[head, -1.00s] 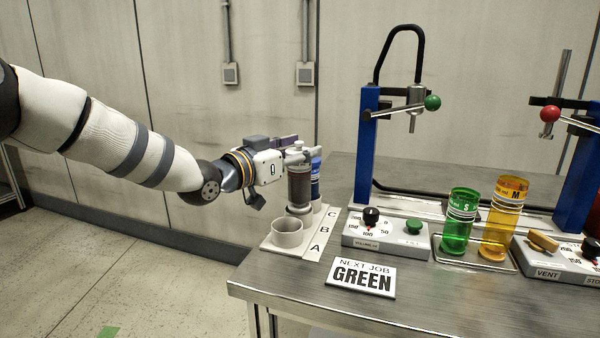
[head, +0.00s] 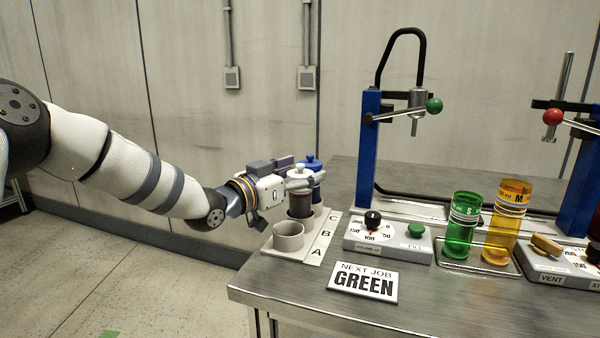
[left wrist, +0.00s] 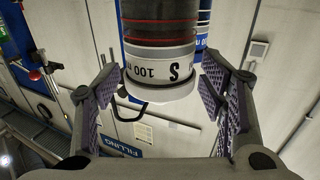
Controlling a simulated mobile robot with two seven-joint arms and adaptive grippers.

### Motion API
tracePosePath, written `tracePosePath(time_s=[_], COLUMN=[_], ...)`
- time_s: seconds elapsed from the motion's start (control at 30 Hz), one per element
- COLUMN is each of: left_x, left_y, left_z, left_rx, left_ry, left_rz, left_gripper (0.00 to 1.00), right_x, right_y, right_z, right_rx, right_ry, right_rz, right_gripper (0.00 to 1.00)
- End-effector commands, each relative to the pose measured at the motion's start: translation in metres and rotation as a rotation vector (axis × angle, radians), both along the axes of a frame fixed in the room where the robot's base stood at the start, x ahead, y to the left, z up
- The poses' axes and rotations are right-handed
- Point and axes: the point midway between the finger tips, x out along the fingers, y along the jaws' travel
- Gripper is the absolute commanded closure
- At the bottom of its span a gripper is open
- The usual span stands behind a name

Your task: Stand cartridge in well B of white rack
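The cartridge (head: 300,203), a dark cylinder with a white top, stands upright at the middle position of the white rack (head: 312,250), beside letter B. Its foot appears to be inside well B. In the left wrist view the cartridge (left wrist: 160,50) shows a white band marked S and 100, and red rings. My left gripper (head: 290,180) is at the cartridge's upper part. In the left wrist view its fingers are spread on both sides of the cartridge, with gaps showing. My right gripper is not in view.
Well A (head: 288,236) is empty. A blue-topped cartridge (head: 312,165) stands close behind, by letter C. To the right are a control box (head: 388,243), a "NEXT JOB GREEN" sign (head: 363,282), green (head: 461,225) and orange (head: 506,225) cylinders and a blue-posted pump stand (head: 366,150).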

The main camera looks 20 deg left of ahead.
Motion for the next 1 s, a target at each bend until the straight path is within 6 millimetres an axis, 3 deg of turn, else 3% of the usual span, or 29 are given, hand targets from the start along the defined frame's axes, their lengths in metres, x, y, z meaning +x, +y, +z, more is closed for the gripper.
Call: tracePosePath(time_s=[0.17,0.63,0.77,1.0], left_x=[-0.002,-0.098,-0.108,-0.109], left_y=[0.001,0.046,0.050,0.051], left_z=[0.007,0.010,0.007,0.004], left_rx=[-0.001,-0.001,-0.002,0.000], left_ry=[-0.002,-0.006,-0.004,0.000], left_rz=[0.001,0.001,0.000,0.000], left_gripper=[0.36,0.36,0.36,0.36], right_x=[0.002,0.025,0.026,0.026], right_y=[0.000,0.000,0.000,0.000], right_z=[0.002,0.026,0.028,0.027], right_rx=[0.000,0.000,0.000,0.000], right_ry=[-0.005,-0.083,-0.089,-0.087], right_rz=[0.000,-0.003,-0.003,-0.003], right_gripper=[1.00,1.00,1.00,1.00])
